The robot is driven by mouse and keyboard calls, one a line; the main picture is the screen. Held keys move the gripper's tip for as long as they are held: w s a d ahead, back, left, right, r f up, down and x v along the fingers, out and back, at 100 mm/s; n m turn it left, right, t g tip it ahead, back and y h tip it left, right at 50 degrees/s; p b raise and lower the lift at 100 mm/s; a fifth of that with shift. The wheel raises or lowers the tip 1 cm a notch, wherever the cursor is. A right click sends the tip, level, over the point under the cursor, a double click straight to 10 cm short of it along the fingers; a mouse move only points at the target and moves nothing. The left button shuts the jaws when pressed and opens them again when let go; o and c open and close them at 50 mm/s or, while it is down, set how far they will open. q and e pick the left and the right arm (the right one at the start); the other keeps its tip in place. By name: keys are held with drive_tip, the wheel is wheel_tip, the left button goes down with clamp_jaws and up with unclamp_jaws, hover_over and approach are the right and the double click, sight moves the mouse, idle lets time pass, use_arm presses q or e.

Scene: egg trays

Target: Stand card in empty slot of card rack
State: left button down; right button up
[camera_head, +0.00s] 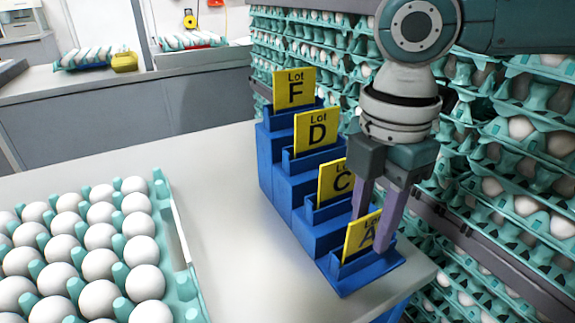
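The blue stepped card rack (282,185) stands at the right edge of the grey table. Yellow cards Lot F (295,88), Lot D (316,130) and Lot C (332,184) stand in its upper steps. The yellow Lot A card (354,239) is at the lowest, nearest step, its lower edge behind the blue slot wall, and it looks tilted. My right gripper (369,232) is over this step, its purple fingers apart at the card's right part. One finger covers the card's right edge. I see no clear contact. My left gripper is out of view.
An egg tray (186,284) full of white eggs lies at the left of the table. Stacked teal egg trays (520,205) rise close behind the rack on the right. The table between tray and rack is clear.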

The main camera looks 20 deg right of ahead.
wheel_tip(320, 180, up, 10)
drive_tip(key=shift+f+p, duration=0.1)
drive_tip(key=shift+p, duration=1)
drive_tip(key=s+a+r+m+t+y+p, duration=0.1)
drive_tip(key=s+a+r+m+y+p, duration=0.2)
drive_tip(key=a+p, duration=0.35)
drive_tip(key=s+a+r+m+t+y+p, duration=0.1)
drive_tip(key=s+a+m+t+p, duration=0.15)
drive_tip(key=s+a+p, duration=0.4)
drive_tip(key=s+d+r+m+h+p, duration=0.45)
drive_tip(key=s+d+m+p, duration=0.2)
drive_tip(key=d+m, duration=0.45)
wheel_tip(320, 180, up, 36)
drive_tip(key=a+p, duration=0.1)
drive_tip(key=p, duration=3.4)
drive_tip(key=shift+y, duration=0.35)
